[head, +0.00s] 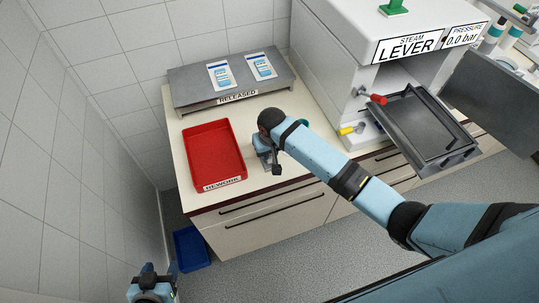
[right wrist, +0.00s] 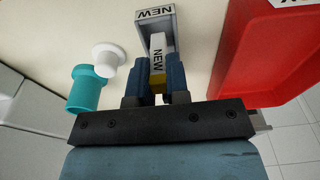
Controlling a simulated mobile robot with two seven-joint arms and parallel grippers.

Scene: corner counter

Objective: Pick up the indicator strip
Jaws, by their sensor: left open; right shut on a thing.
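The indicator strip (right wrist: 157,60) shows in the right wrist view as a narrow white piece marked NEW with a yellow end. My right gripper (right wrist: 161,72) has its two blue fingers shut on it, one on each side. The strip lies over or in a small grey holder (right wrist: 142,35) also marked NEW; I cannot tell whether it is clear of the holder. In the head view my right gripper (head: 268,158) is low at the counter, just right of the red tray, and hides most of the strip. My left gripper (head: 152,284) is open and empty at the lower left, away from the counter.
The red REWORK tray (head: 242,164) stands left of my right gripper. Behind is the grey RELEASED stand (head: 190,92) with two pouches (head: 220,76). A teal cylinder (right wrist: 86,92) and white round piece (right wrist: 108,56) are close by. The steam machine (head: 345,50) stands right, its tray (head: 461,150) out.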

